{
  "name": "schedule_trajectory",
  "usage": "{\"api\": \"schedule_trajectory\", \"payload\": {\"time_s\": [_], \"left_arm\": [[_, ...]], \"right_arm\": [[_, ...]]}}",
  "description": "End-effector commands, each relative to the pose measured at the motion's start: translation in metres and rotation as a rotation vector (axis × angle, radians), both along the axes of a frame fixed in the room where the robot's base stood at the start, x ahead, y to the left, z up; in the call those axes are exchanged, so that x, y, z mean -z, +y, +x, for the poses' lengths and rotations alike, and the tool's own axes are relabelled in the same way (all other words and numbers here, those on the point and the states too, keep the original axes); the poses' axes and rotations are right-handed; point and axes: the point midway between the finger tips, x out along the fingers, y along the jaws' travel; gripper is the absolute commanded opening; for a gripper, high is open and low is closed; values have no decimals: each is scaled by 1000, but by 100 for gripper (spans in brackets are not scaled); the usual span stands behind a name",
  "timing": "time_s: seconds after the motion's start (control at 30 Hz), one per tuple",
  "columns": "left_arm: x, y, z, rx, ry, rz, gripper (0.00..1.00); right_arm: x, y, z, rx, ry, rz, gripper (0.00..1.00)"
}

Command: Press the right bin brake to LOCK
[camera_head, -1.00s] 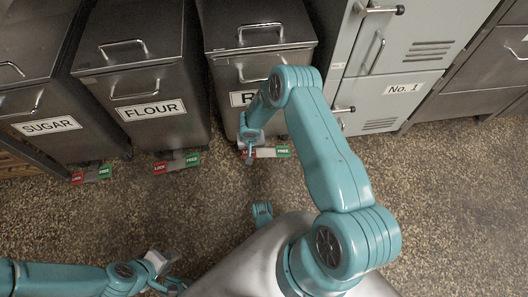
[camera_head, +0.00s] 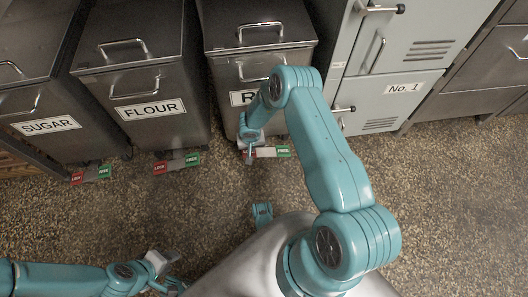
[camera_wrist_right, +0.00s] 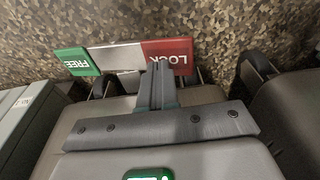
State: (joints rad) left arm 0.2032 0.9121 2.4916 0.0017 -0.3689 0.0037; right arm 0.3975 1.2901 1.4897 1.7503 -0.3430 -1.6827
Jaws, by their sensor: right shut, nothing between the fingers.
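The right bin brake is a pedal (camera_head: 267,153) at the foot of the right bin (camera_head: 262,60), whose label is partly hidden by my right arm. Its green FREE end (camera_wrist_right: 77,62) and red LOCK end (camera_wrist_right: 178,51) flank a pale middle in the right wrist view. My right gripper (camera_wrist_right: 159,72) is shut and empty, its tips at the near edge of the LOCK end. Whether they touch it, I cannot tell. In the head view my right gripper (camera_head: 250,153) covers most of the red end. My left gripper (camera_head: 172,270) is low at the left, away from the bins.
The FLOUR bin (camera_head: 148,85) and SUGAR bin (camera_head: 38,95) stand to the left, each with its own red and green pedal. A pale locker marked No. 1 (camera_head: 385,105) stands close on the right. The speckled floor (camera_head: 440,200) in front is clear.

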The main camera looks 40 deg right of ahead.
Motion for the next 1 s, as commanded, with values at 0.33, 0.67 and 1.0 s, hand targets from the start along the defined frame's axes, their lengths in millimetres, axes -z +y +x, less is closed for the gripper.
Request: {"api": "schedule_trajectory", "payload": {"time_s": [0.33,0.67,1.0], "left_arm": [[5,0,0,0,0,0,35],[9,0,0,0,0,0,35],[13,0,0,0,0,0,35]], "right_arm": [[6,0,0,0,0,0,0],[11,0,0,0,0,0,0],[16,0,0,1,0,-1,0]]}}
